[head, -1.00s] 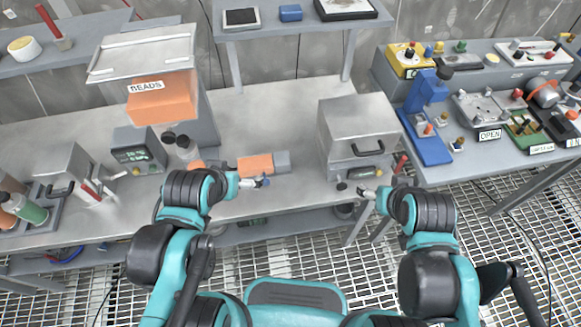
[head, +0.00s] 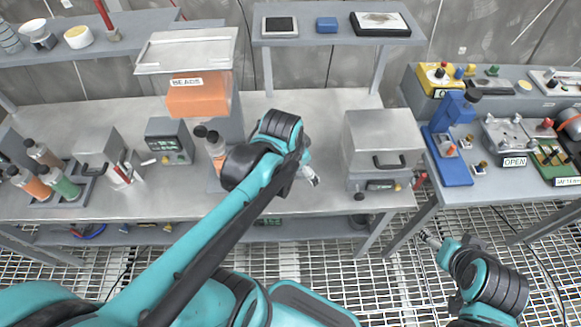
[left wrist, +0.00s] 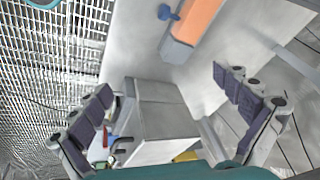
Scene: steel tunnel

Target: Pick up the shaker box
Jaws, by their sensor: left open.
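My left gripper (head: 312,180) is over the bench, left of the steel box with a handle. Its fingers are spread wide and empty in the left wrist view (left wrist: 168,112), apart from the orange box. My right gripper (head: 430,238) is small, off the bench over the grated floor; its finger opening is unclear.
The steel box (head: 382,145) with a black handle stands right on the bench (head: 110,205); it also shows between my left fingers in the wrist view (left wrist: 150,120). An orange BEADS dispenser (head: 200,97), bottles (head: 216,147) and a small display unit (head: 168,140) stand left.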

